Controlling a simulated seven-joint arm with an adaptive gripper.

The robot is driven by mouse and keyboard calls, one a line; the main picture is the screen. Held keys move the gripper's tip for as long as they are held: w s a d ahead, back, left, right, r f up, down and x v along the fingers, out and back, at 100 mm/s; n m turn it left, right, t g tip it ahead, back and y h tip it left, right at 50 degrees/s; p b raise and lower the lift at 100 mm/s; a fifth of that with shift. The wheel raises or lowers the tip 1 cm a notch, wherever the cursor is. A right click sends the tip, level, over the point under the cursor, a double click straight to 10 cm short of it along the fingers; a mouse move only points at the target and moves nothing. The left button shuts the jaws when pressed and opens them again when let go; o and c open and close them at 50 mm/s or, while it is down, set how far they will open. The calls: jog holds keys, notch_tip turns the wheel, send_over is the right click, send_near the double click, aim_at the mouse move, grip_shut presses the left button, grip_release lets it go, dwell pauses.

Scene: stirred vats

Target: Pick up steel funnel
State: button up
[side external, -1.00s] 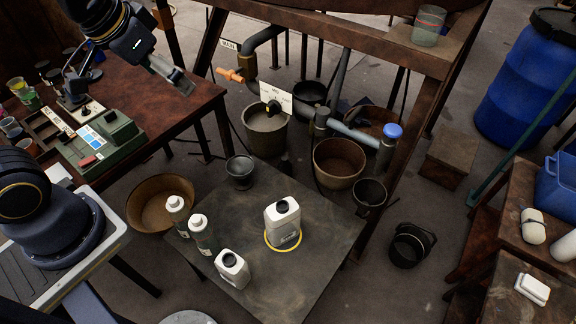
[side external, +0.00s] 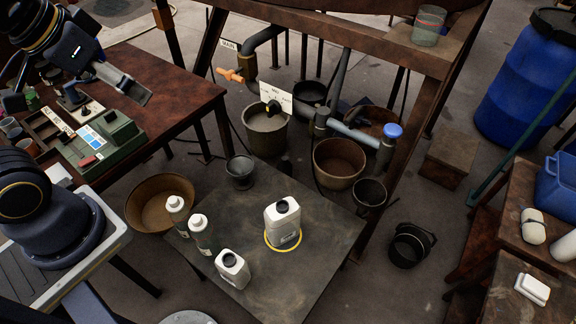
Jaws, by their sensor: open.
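A small dark grey metal vessel that narrows downward (side external: 240,171) stands at the far left corner of the low dark table (side external: 310,225); it looks like the steel funnel, but its spout is not clear. My gripper (side external: 137,93) is at the upper left, above the brown workbench, well up and left of that vessel and apart from it. Its jaws are seen edge-on as a grey finger, and nothing shows between them.
White bottles (side external: 202,234), a white jug (side external: 233,269) and another jug (side external: 283,222) within a yellow ring stand on the low table. A brown bowl (side external: 150,212) is left of it. Buckets (side external: 265,138) and pipes stand behind. A green box (side external: 105,140) sits on the workbench (side external: 170,85).

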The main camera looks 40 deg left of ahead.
jog(key=shift+c, duration=0.2)
jog(key=c, duration=1)
